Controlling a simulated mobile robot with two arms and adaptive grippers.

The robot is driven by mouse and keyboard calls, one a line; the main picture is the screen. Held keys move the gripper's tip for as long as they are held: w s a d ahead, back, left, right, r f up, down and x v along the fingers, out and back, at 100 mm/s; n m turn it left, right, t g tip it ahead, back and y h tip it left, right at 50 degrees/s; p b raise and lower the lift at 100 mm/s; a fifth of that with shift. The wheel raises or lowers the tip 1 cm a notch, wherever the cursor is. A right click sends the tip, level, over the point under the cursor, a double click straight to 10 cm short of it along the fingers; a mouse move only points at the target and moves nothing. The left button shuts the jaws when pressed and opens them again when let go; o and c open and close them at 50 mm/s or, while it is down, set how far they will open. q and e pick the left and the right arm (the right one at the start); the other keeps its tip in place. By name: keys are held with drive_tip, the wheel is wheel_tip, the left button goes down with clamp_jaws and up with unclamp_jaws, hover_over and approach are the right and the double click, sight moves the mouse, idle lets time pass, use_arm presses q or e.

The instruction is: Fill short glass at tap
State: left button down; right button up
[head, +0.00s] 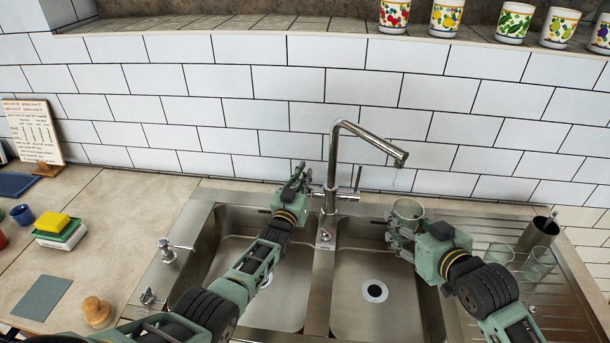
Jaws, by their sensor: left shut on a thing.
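The chrome tap (334,165) stands behind the double sink, its spout angled to the right. A lever (357,181) sticks up on its right side. My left gripper (300,176) is at the tap's left side, shut on what looks like the tap's left handle, which the fingers mostly hide. My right gripper (396,232) is around a clear short glass (408,211) and appears shut on it. The glass is roughly upright, over the back of the right basin, below the spout end in the picture. I cannot make out water in it.
Two more glasses (541,263) (499,254) and a metal cup (538,233) stand on the drainboard at the right. Sponges (60,228) lie on the left counter. Patterned cups (446,18) line the ledge above.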

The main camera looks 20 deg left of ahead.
use_arm(q)
drive_tip(key=shift+s+d+f+t, duration=0.1)
drive_tip(key=shift+s+t, duration=0.25)
drive_tip(key=shift+t, duration=0.25)
drive_tip(key=c, duration=1.9)
unclamp_jaws()
drive_tip(key=shift+s, duration=0.1)
drive_tip(key=shift+o, duration=0.2)
drive_tip(key=v, duration=1.2)
